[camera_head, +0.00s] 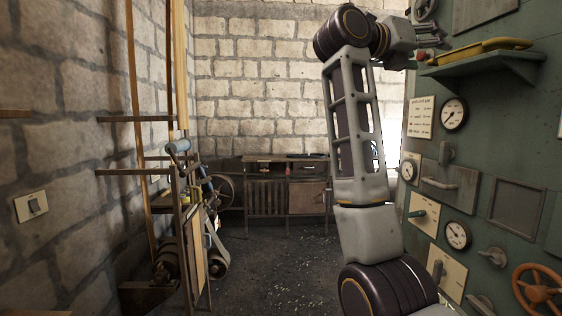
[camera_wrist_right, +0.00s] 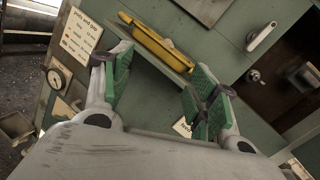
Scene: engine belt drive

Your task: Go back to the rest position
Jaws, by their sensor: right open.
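My right gripper (camera_head: 428,42) is raised high at the upper right of the head view, in front of the green machine panel. In the right wrist view its two green-padded fingers (camera_wrist_right: 158,88) are spread wide with nothing between them. A long yellow object (camera_head: 482,49) lies on a green shelf (camera_head: 488,70) on the panel, close to the right gripper. In the right wrist view the yellow object (camera_wrist_right: 156,42) lies beyond the fingertips, apart from them. My left gripper does not show.
The green panel (camera_head: 495,150) with gauges, levers and an orange handwheel (camera_head: 538,290) stands close on the right. A wooden rack with machinery (camera_head: 185,230) stands at the left. A wooden cabinet (camera_head: 286,190) is at the back. The floor between (camera_head: 275,270) is open.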

